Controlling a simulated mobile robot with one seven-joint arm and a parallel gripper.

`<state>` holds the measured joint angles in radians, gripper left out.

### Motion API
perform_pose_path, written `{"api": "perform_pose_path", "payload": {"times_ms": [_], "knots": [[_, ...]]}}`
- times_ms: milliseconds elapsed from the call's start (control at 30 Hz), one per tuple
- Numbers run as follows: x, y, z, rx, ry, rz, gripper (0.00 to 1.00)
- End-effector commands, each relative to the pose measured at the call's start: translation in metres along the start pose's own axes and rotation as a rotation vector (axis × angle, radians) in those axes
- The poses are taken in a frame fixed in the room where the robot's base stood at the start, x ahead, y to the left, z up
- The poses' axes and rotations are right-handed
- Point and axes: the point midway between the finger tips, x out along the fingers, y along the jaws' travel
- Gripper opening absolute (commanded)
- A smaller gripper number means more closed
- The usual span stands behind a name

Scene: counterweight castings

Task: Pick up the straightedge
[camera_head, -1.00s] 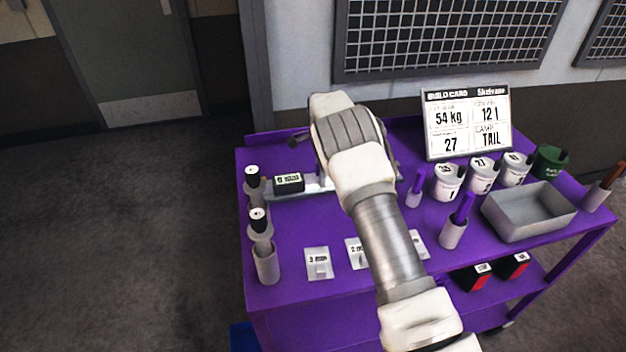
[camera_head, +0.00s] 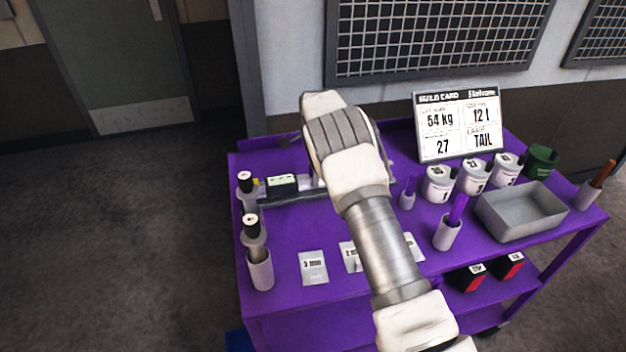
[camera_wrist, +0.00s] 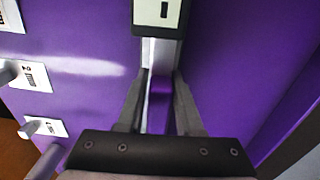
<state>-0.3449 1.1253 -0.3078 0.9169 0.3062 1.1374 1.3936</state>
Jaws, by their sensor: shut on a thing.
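The straightedge (camera_head: 292,201) is a long grey bar at the back left of the purple cart, with a black block (camera_head: 282,185) bearing a pale label near its left end. In the wrist view the straightedge (camera_wrist: 160,52) runs up from between my fingers, with the black block (camera_wrist: 158,14) at the top edge. My gripper (camera_wrist: 160,80) is shut on the straightedge, one finger on each side. In the head view my arm hides the gripper and the bar's right part. I cannot tell whether the bar is clear of the cart top.
A build card (camera_head: 459,125) stands at the back. Holders (camera_head: 261,268) stand at the left edge. White cards (camera_head: 313,268) lie along the front.

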Motion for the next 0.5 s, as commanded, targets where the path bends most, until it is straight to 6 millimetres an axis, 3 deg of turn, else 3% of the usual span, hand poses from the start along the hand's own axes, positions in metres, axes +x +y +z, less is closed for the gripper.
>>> {"api": "perform_pose_path", "payload": {"times_ms": [167, 500], "knots": [[-0.032, -0.001, -0.001, 0.0, 0.0, -0.008, 0.0], [-0.065, 0.033, -0.052, 0.003, 0.0, -0.006, 0.0]]}}
